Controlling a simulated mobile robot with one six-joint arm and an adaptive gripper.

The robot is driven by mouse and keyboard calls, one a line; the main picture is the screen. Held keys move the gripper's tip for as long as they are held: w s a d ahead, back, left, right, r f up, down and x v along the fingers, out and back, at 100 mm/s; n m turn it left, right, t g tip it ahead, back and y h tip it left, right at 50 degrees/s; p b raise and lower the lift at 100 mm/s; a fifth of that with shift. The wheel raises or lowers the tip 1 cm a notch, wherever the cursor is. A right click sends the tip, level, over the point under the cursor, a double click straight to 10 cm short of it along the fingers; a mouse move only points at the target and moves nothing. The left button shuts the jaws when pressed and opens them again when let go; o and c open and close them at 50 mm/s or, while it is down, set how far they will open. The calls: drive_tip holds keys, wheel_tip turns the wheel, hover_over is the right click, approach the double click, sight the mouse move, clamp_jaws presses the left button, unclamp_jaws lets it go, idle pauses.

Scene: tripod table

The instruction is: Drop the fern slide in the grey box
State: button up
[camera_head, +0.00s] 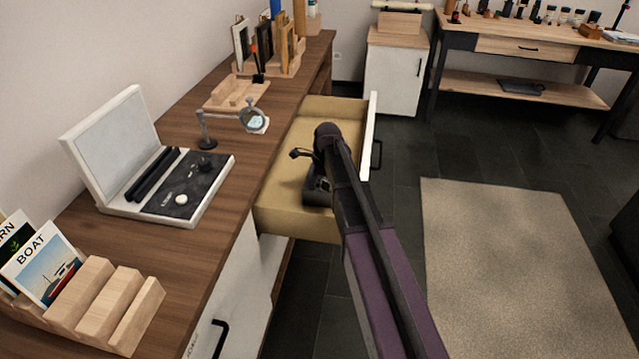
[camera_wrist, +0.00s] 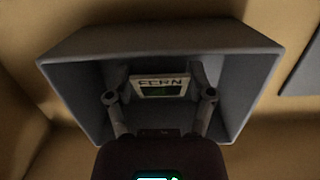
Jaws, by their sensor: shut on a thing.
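The fern slide (camera_wrist: 158,88) is a small pale-framed plate with a green picture and the word FERN. My gripper (camera_wrist: 160,96) is shut on it, with one finger at each side. In the wrist view the slide and fingers are within the outline of the grey box (camera_wrist: 75,82), an open-topped box with sloping walls. I cannot tell whether the slide touches the box floor.
The drawer juts from the wooden desk (camera_head: 190,240). Another grey surface (camera_wrist: 302,72) lies right of the box in the wrist view. On the desk are a light box (camera_head: 180,185), a magnifier stand (camera_head: 207,142) and a wooden card rack (camera_head: 105,300). The rug (camera_head: 510,260) is clear.

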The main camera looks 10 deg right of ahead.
drive_tip(key=shift+f, duration=0.1)
idle(0.3)
drive_tip(key=o, duration=0.7)
idle(0.6)
drive_tip(key=shift+r+p, duration=4.5)
drive_tip(key=shift+s, duration=0.15)
